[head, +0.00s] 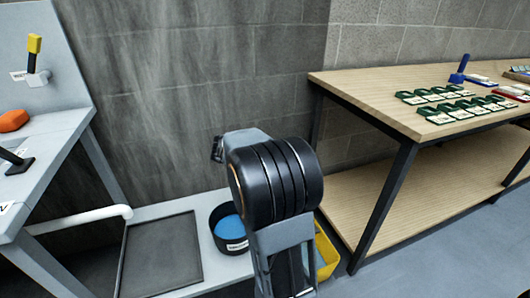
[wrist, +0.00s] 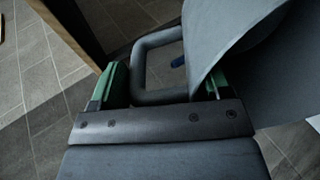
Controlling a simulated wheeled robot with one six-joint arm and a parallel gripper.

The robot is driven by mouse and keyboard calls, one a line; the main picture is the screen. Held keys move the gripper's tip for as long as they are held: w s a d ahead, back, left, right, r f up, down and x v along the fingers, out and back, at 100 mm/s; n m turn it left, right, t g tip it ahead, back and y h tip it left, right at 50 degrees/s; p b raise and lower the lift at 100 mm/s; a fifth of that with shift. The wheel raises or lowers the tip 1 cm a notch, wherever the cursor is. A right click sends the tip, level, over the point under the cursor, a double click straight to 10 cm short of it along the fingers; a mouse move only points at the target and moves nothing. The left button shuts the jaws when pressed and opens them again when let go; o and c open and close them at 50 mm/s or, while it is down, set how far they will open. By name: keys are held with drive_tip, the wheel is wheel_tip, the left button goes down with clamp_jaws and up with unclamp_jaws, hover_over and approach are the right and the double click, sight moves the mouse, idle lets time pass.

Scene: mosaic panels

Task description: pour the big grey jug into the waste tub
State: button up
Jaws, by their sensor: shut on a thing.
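My gripper (wrist: 164,86) shows in the wrist view with green-lined fingers on either side of a grey loop handle. It is shut on the handle of the big grey jug (wrist: 250,45), whose smooth wall fills the upper right. The jug's mouth and contents are not visible. In the head view my arm hides the gripper and most or all of the jug. A round black tub (head: 218,242) with blue contents and a white label stands on the low shelf, left of my arm. Its label is too small to read, so I cannot tell if it is the waste tub.
A yellow container (head: 327,254) is partly hidden behind my arm. A dark flat tray (head: 163,255) lies left of the black tub. A wooden bench (head: 375,92) with several green-and-white pieces stands at the right. A grey bench (head: 50,135) stands at the left.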

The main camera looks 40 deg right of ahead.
drive_tip(key=shift+s+d+f+y+p, duration=0.1)
drive_tip(key=shift+d+f+y+p, duration=0.25)
drive_tip(key=shift+d+p, duration=0.3)
drive_tip(key=shift+s+d+f+y+p, duration=0.1)
drive_tip(key=shift+d+f+y+p, duration=0.1)
drive_tip(key=shift+d+y+p, duration=0.4)
drive_tip(key=d+y+p, duration=0.1)
drive_tip(key=p, duration=0.2)
drive_tip(key=d+f+y+p, duration=0.1)
drive_tip(key=p, duration=0.2)
drive_tip(key=d+y+p, duration=0.1)
drive_tip(key=p, duration=0.3)
drive_tip(key=shift+s+d+f+t, duration=0.2)
drive_tip(key=shift+d+f+t, duration=0.1)
drive_tip(key=shift+f, duration=0.1)
drive_tip(key=d+f+y+p, duration=0.2)
drive_tip(key=d+f+y, duration=0.1)
drive_tip(key=f, duration=0.5)
drive_tip(key=s+d+f+y+p, duration=0.1)
drive_tip(key=d+f+y+p, duration=0.2)
drive_tip(key=f, duration=0.5)
drive_tip(key=shift+d+t+y, duration=0.4)
drive_tip(key=shift+d+y, duration=0.15)
drive_tip(key=shift+d, duration=0.65)
